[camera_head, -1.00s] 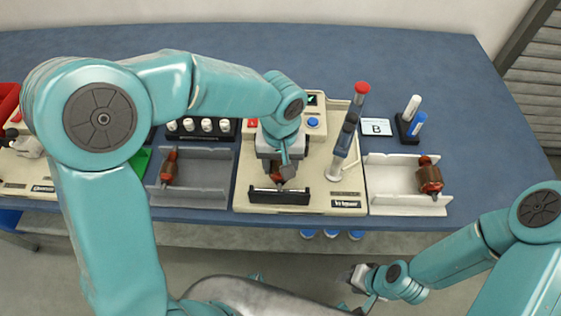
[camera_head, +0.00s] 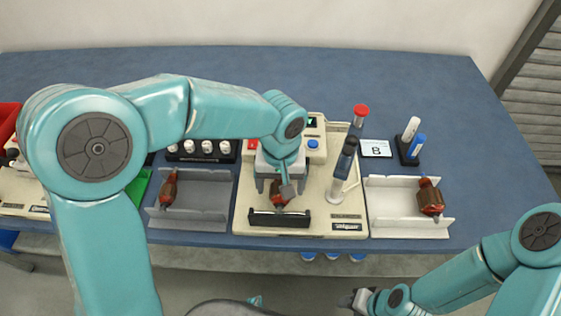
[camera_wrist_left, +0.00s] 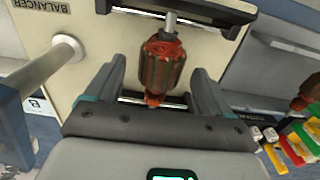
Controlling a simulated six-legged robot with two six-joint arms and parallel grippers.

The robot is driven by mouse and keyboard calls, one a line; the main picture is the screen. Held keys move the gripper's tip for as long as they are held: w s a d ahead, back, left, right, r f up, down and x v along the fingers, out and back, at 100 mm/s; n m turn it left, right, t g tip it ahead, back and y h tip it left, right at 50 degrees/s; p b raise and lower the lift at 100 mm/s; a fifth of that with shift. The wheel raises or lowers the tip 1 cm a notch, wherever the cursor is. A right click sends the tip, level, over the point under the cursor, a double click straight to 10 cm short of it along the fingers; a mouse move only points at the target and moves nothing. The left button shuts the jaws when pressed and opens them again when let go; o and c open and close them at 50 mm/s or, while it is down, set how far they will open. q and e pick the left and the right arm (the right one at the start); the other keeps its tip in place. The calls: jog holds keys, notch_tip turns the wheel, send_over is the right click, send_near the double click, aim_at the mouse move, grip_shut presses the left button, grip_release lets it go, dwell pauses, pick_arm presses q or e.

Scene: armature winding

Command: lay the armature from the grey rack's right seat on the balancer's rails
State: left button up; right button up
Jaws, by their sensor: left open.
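The armature (camera_wrist_left: 164,66), copper-brown with a reddish end, is at the balancer (camera_head: 307,222), lying across its dark rails (camera_wrist_left: 188,8). One shaft end meets the rail at the top of the left wrist view. It also shows under the gripper in the head view. My left gripper (camera_wrist_left: 156,88) is open, with one finger on each side of the armature and gaps visible. The grey rack (camera_head: 212,212) has an armature (camera_head: 169,190) in its left seat; its right seat is empty. My right gripper (camera_head: 354,299) hangs in front of the bench, jaws unclear.
A white rack (camera_head: 390,214) holds another armature (camera_head: 429,198) at its right. A post with a dark handle (camera_head: 346,158) stands at the balancer's right. A red-capped bottle (camera_head: 360,116), a card marked B (camera_head: 376,149) and a marker holder (camera_head: 408,152) stand behind.

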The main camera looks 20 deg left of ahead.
pick_arm(q)
notch_tip(320, 180, up, 15)
jog(key=p, duration=0.1)
dwell(0.8)
